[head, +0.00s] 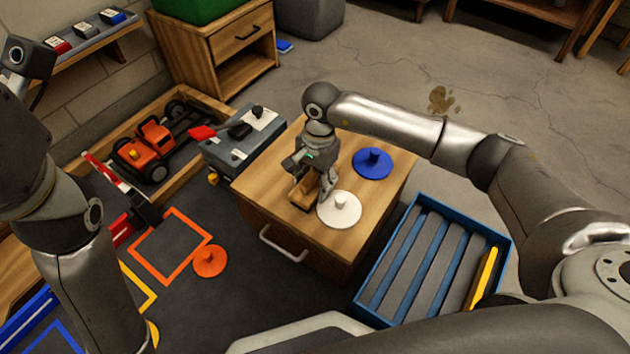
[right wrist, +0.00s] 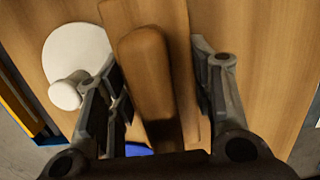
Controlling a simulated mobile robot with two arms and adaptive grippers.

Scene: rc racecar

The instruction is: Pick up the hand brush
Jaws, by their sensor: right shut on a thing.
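The hand brush (head: 303,197) has a brown wooden handle and lies low over the top of the wooden cabinet (head: 385,192), beside the white disc. In the right wrist view, its rounded handle (right wrist: 146,62) runs between my two fingers, over a wider wooden part. My right gripper (head: 322,188) points down at the cabinet top and is shut on the brush; it also shows in the right wrist view (right wrist: 165,90). The bristles are hidden, and I cannot tell whether the brush touches the top. My left arm shows at the left, but its gripper cannot be made out.
A white disc with a knob (head: 338,210) sits close beside my right gripper, and a blue one (head: 373,162) behind it. A blue slotted tray (head: 430,258) stands right of the cabinet.

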